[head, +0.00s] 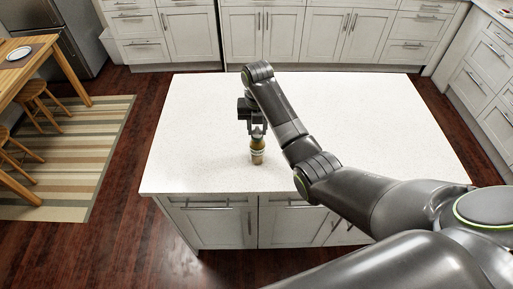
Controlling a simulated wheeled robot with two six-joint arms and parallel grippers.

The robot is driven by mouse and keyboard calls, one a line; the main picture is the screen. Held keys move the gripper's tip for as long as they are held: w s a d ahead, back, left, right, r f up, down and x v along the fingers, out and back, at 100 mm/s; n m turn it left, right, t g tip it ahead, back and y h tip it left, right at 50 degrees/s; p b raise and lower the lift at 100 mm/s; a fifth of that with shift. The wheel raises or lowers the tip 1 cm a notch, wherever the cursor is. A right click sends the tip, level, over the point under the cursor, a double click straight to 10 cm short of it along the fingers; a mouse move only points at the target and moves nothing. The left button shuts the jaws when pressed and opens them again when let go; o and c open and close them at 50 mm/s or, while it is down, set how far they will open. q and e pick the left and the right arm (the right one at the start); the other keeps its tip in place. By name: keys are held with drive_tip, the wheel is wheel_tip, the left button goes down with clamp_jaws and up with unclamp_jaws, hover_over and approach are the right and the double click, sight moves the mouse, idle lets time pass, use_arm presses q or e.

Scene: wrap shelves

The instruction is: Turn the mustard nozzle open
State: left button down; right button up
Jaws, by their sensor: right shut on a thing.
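A small mustard bottle (257,152) with a yellow-brown body and a pale label stands upright on the white island counter (190,150), near its front edge. My right gripper (257,131) points down from above and is shut on the top of the bottle. The nozzle is hidden between the fingers, so I cannot tell how it is turned. My left gripper is not in view.
The counter around the bottle is bare. Cabinets (265,35) line the back, and more drawers (485,75) stand at the right. A wooden table (20,70) with stools (35,92) is at the left on a striped rug (85,150).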

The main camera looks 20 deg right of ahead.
drive_tip(key=shift+n, duration=1.3)
drive_tip(key=o, duration=0.6)
drive_tip(key=shift+f, duration=0.1)
